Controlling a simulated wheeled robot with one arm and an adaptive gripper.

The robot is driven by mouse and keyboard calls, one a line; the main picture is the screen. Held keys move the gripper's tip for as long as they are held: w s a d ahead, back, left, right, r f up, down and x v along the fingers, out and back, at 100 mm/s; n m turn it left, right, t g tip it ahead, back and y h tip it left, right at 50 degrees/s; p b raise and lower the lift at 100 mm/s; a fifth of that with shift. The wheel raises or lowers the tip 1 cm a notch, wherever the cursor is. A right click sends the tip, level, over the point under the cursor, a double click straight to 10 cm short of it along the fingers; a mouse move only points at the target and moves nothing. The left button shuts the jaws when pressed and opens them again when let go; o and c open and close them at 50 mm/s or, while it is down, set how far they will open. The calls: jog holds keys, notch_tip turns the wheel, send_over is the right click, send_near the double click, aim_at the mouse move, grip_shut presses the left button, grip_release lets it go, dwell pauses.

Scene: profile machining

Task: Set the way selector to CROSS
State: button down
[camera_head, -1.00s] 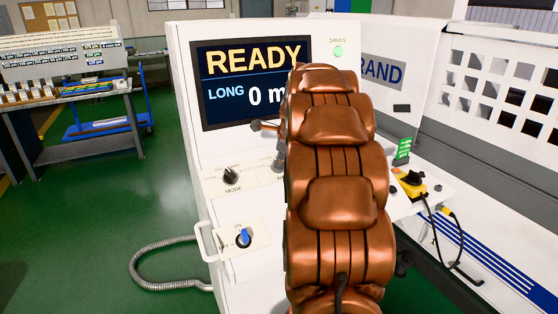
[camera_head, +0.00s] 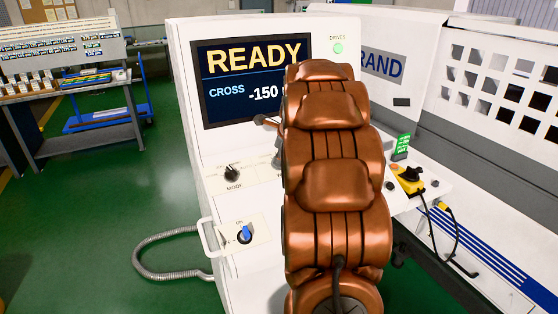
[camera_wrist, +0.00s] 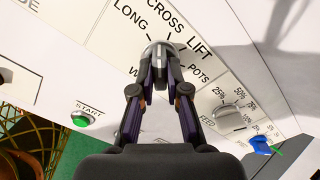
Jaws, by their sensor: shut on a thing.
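The way selector (camera_wrist: 158,45) is a small dark-and-grey knob on the white panel, with LONG, CROSS, LIFT and POTS printed around it. In the wrist view my gripper (camera_wrist: 160,54) is shut on the knob, with one fingertip on each side. The fingers partly cover the knob, so its exact pointer direction is hard to see. In the head view the machine display (camera_head: 250,82) reads READY and CROSS with -150; my arm covers its right end. My gripper and the selector are hidden behind my arm there.
The FEED knob (camera_wrist: 228,117), a blue switch (camera_wrist: 262,144) and the green START button (camera_wrist: 82,120) are nearby on the panel. In the head view the MODE knob (camera_head: 232,172) is left of my arm, and a yellow pendant (camera_head: 408,179) is to the right.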

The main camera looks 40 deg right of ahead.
jog(key=shift+r+m+p, duration=0.15)
jog(key=shift+m+p, duration=0.35)
jog(key=shift+p, duration=0.5)
jog(key=m, duration=0.3)
jog(key=c, duration=1)
grip_release()
jog(key=shift+c, duration=0.2)
jog(key=v, duration=0.6)
jog(key=shift+s+r, duration=0.25)
jog(key=shift+r, duration=0.05)
